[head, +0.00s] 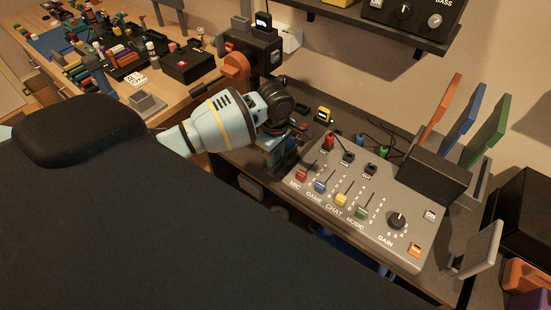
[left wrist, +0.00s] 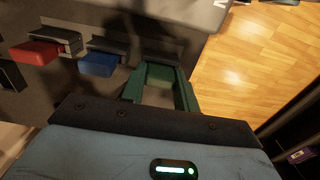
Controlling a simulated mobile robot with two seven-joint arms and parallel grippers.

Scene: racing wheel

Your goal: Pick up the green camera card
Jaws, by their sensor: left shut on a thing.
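My left gripper (head: 284,150) reaches down at the left end of the grey mixer in the head view. In the left wrist view my left gripper (left wrist: 160,92) is shut on a dark green piece, which I take for the green camera card (left wrist: 160,71). The card's outline is hard to separate from the fingers, and its lower part is hidden. A red card (left wrist: 36,53) and a blue card (left wrist: 98,64) stick out of dark slots in a row to its left. My right gripper is not in view.
The mixer (head: 385,235) with coloured sliders stands close to the right of my left gripper. Upright orange, blue and green panels (head: 489,130) stand behind it. A wooden desk (head: 200,90) with tools lies at the back left. A shelf (head: 370,28) hangs above.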

